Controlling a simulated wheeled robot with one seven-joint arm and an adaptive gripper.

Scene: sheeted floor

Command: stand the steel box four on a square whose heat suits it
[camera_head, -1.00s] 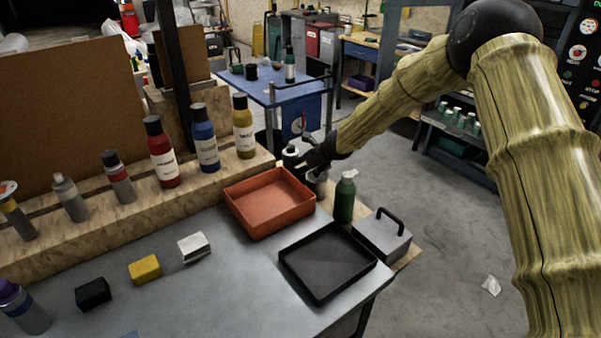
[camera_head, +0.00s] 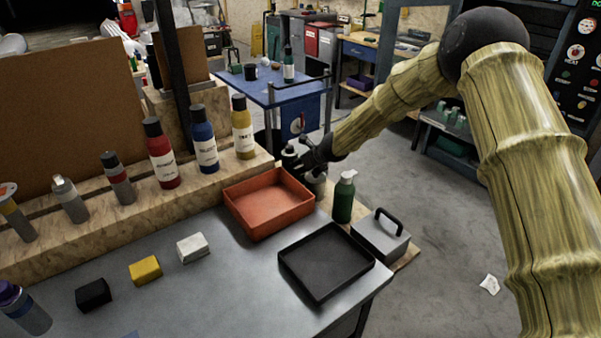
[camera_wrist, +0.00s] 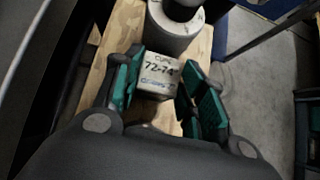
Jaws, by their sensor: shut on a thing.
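My gripper (camera_head: 308,163) reaches over the far end of the bench, behind the orange tray. In the wrist view its green-padded fingers (camera_wrist: 158,92) are shut on a small pale grey box (camera_wrist: 157,76). The box's face carries writing that reads like "CURE 72-74°"; the last line is unclear. In the head view the fingers mostly hide this box. A larger grey metal box with a black handle (camera_head: 382,240) stands right of the black tray; I can read no number on it. I cannot make out any marked heat squares.
A green pump bottle (camera_head: 343,198), the orange tray (camera_head: 268,229) and the black tray (camera_head: 317,291) are close by. Paint bottles (camera_head: 203,142) line the wooden ledge.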

